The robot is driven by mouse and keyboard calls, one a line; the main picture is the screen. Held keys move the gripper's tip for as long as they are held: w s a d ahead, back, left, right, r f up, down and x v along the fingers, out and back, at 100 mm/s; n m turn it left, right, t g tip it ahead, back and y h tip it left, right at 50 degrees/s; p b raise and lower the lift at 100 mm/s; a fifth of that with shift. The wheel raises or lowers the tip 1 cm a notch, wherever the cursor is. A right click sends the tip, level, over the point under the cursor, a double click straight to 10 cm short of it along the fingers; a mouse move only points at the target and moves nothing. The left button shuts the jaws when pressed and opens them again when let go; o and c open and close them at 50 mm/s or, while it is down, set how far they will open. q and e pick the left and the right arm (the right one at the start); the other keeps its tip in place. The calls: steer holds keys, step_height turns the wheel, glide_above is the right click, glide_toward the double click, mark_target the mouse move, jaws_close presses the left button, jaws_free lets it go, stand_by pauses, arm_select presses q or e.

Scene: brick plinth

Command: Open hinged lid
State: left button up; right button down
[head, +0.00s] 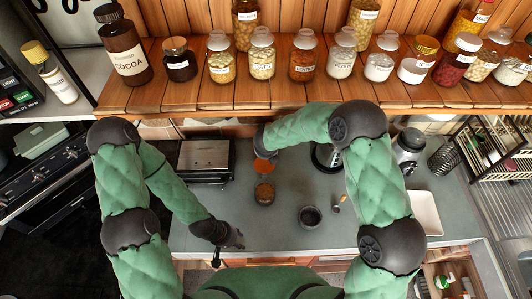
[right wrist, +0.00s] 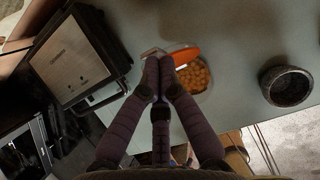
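A jar (head: 264,194) with an orange lid (head: 263,167) stands on the grey counter. In the right wrist view the orange lid (right wrist: 186,56) sits at the far edge of the jar (right wrist: 194,77), whose round orange contents show. The lid looks raised; its exact angle is unclear. My right gripper (right wrist: 158,70) has its fingertips together beside the lid, with no clear object between them; in the head view my wrist hides it. My left gripper (head: 232,240) is low near the counter's front edge, away from the jar; its finger opening is unclear.
A silver press or grill (head: 205,160) stands left of the jar. A dark stone bowl (head: 310,216) sits to the right, with a small item (head: 337,203) beside it. A white tray (head: 426,213) lies farther right. A wooden shelf of several jars (head: 300,85) overhangs the back.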

steer(key=shift+w, duration=0.2)
steer(key=shift+r, duration=0.1)
stand_by(0.4)
steer(key=shift+s+r, duration=0.2)
steer(key=shift+r, duration=0.15)
steer(key=v, duration=1.1)
steer(key=shift+s, duration=0.1)
